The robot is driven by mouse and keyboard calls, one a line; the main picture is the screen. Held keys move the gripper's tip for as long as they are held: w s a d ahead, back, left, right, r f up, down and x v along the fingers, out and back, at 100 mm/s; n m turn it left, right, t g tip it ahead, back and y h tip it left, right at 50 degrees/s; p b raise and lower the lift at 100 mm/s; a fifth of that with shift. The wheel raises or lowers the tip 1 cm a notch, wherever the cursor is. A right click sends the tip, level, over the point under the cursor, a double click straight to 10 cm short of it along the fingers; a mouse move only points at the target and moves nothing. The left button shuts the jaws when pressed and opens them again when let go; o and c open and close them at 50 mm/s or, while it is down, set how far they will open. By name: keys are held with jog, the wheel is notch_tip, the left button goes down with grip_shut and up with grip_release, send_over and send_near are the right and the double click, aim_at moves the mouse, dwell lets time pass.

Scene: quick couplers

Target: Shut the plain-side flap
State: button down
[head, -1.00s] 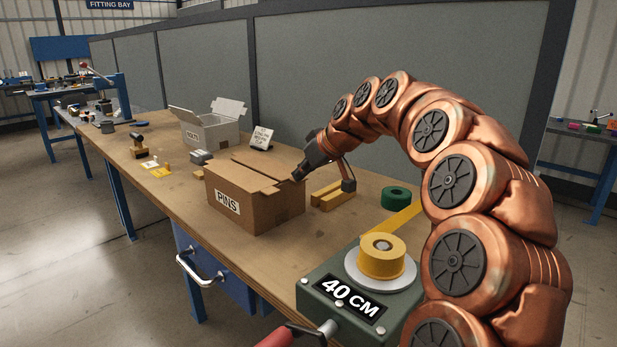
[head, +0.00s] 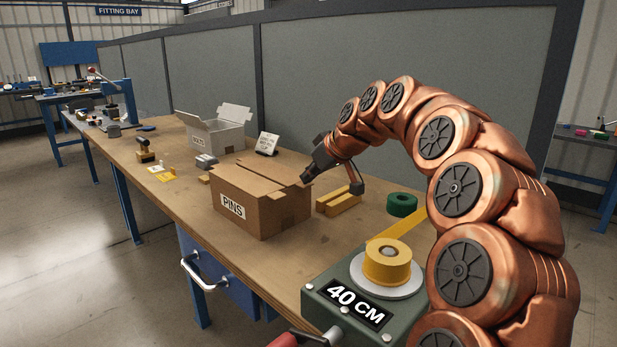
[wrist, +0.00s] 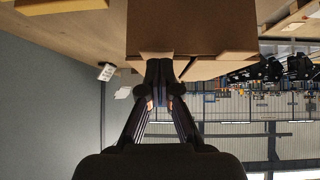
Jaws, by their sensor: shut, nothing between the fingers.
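The brown cardboard box labelled PINS (head: 285,215) stands on the workbench. Its top flaps (head: 262,178) lie nearly flat, with a dark gap along the top; whether each is fully down I cannot tell. My gripper (head: 306,177) is shut and empty, at the box's right top corner, above the unlabelled end. In the wrist view, the box (wrist: 192,28) fills the top middle, and my fingertips (wrist: 160,64) are close together at its edge. Flap edges (wrist: 215,66) show on either side of them. Whether the fingers touch the cardboard I cannot tell.
A white open box (head: 215,135) stands farther back. Yellow bars (head: 338,203) lie right of the PINS box, near a green tape roll (head: 402,204). A tape dispenser marked 40 CM (head: 350,300) is in front. The bench front beside the box is clear.

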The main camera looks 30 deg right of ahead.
jog(key=s+d+r+p, duration=0.2)
jog(key=s+r, duration=0.4)
jog(key=r, duration=0.5)
jog(key=shift+s+d+r, duration=0.25)
jog(key=shift+s, duration=0.1)
jog(key=shift+r, duration=0.1)
